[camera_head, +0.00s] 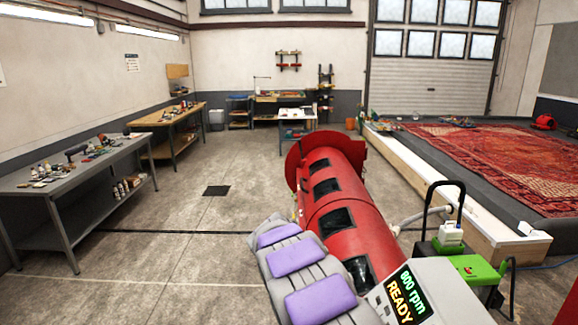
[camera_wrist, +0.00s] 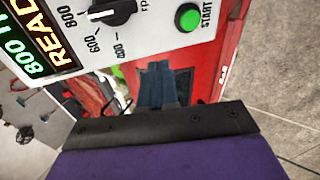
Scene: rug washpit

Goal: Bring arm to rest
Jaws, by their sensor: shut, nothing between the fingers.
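My gripper (camera_wrist: 160,88) shows in the wrist view as two blue-grey fingers side by side beyond a black bar and a purple part. The fingers are shut and hold nothing. In that view they lie below a light grey control panel (camera_wrist: 150,32) with a black dial (camera_wrist: 112,12) and a green START button (camera_wrist: 189,17), against red machine surfaces. I see no contact with the button. In the head view the panel's display (camera_head: 405,297) reads 800 rpm READY. I cannot make out the fingers in the head view.
A long red drum machine (camera_head: 350,222) stands ahead. A patterned rug (camera_head: 500,155) lies in a low-walled pit at right. A green-and-black cart (camera_head: 470,262) stands before the pit's white wall (camera_head: 440,190). Workbenches (camera_head: 70,180) line the left. The concrete floor at left-centre is clear.

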